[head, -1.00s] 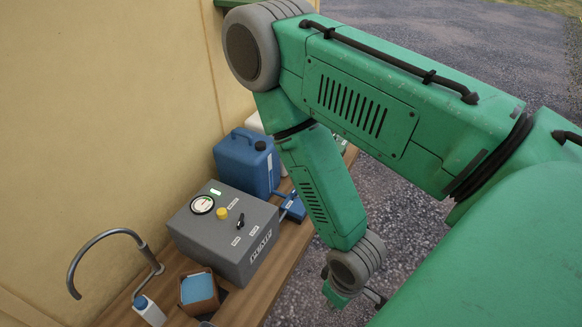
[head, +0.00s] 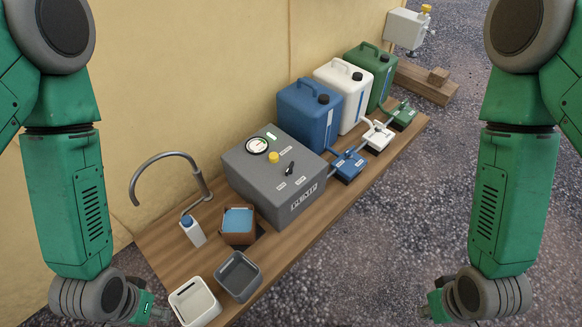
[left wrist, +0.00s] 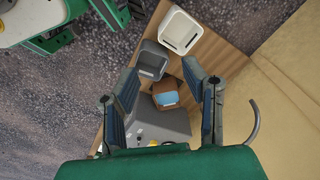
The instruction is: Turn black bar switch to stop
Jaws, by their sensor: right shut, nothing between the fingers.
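The black bar switch (head: 290,168) sits on the top of the grey pump box (head: 250,178) in the head view. Its bar looks tilted, and the small white labels around it are too small to read. A yellow knob (head: 273,157) and a round gauge (head: 257,145) are on the same top. My left gripper (head: 155,313) is low at the left of the head view, apart from the box. In the left wrist view its fingers (left wrist: 160,72) are spread with nothing held. My right gripper (head: 427,311) is low at the right, shut and empty, away from the bench.
Blue (head: 308,112), white (head: 340,92) and green (head: 372,75) canisters stand behind the box along the wooden bench (head: 330,195). A curved tap (head: 165,156), a small bottle (head: 193,232), a brown container (head: 239,238) and grey (head: 237,277) and white (head: 195,303) bins stand left and in front.

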